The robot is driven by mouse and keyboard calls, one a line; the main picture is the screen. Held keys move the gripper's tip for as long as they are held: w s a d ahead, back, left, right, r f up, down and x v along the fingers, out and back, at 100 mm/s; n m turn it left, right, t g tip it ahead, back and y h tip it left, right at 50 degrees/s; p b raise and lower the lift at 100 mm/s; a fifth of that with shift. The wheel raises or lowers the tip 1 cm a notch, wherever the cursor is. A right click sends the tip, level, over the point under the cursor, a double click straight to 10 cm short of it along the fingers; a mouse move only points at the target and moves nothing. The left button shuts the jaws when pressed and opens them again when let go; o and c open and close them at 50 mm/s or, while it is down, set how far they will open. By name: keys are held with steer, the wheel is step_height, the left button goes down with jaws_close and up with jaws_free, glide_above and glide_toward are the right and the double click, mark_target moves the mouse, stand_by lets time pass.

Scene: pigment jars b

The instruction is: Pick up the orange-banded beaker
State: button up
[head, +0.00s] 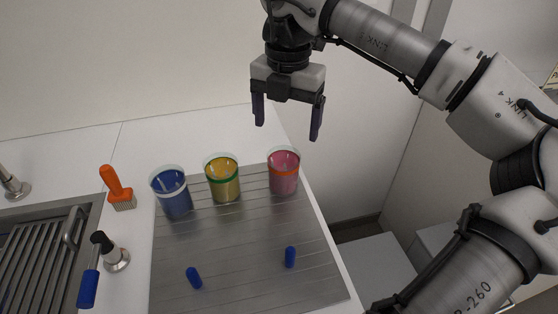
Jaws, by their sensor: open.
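The orange-banded beaker (284,183) holds pink contents and stands upright at the far right of the metal drainboard (230,245). A green-banded beaker (223,186) with yellow contents stands to its left. A beaker with blue contents (174,201) and a pale band stands farther left. My gripper (288,123) points down, with its fingers spread and nothing between them. It appears above the orange-banded beaker in the picture, apart from it; its exact distance in depth is hard to tell.
Two blue pegs (194,278) (290,257) are on the front of the drainboard. An orange-handled brush (117,188), a tap with a blue handle (88,287) and a sink with a rack (35,250) are at the left. The counter ends just right of the drainboard.

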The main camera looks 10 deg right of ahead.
mark_target(283, 171)
step_height(283, 171, down, 8)
steer(key=shift+s+r+p, duration=0.1)
steer(key=shift+s+p, duration=0.05)
steer(key=shift+p, duration=0.4)
steer(key=shift+w+a+f+p, duration=0.15)
steer(key=shift+f+p, duration=0.35)
steer(key=shift+f, duration=0.9)
steer(key=shift+w+a+f+p, duration=0.1)
steer(key=shift+f+p, duration=0.4)
steer(key=shift+f, duration=0.85)
steer(key=shift+c, duration=0.5)
steer(key=c, duration=1)
steer(key=shift+r, duration=0.1)
steer(key=shift+c, duration=0.2)
